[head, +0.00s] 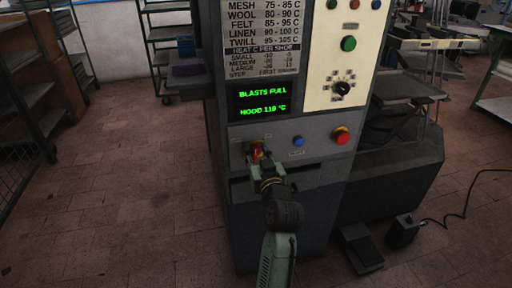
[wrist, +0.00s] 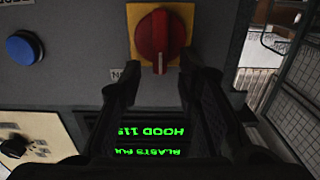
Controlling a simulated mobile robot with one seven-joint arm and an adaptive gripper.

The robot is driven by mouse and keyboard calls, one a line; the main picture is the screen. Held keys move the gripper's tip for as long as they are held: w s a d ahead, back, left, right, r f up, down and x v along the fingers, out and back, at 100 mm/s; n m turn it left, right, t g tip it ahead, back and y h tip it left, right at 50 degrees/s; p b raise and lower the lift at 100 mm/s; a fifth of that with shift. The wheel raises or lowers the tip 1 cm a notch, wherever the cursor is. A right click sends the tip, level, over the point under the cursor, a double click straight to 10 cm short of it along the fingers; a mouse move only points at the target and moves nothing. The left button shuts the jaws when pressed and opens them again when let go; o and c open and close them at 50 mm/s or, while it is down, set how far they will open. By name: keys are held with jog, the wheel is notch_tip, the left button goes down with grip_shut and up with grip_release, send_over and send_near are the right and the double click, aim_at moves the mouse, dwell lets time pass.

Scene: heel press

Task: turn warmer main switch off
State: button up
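The main switch is a red rotary knob (wrist: 154,38) on a yellow square plate (wrist: 181,24), on the dark front panel of the warmer. The wrist view is upside down, and there the knob's handle and its pale mark point down, toward the display. In the head view the red knob (head: 256,151) is partly hidden by my gripper (head: 261,162). My gripper also shows in the wrist view (wrist: 158,72). Its two dark fingers are apart, with the tips close to either side of the knob's handle end. I cannot tell whether they touch it.
A green-lit display (head: 262,101) reads BLASTS FULL and HOOD 118 °C. A blue button (head: 298,141) and a red button (head: 341,135) sit right of the switch. A black dial (head: 342,88) is higher up. A pedal (head: 360,250) lies on the floor at right.

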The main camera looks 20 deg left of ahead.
jog(key=shift+w+a, duration=0.25)
jog(key=shift+w, duration=0.15)
grip_shut()
dwell(0.4)
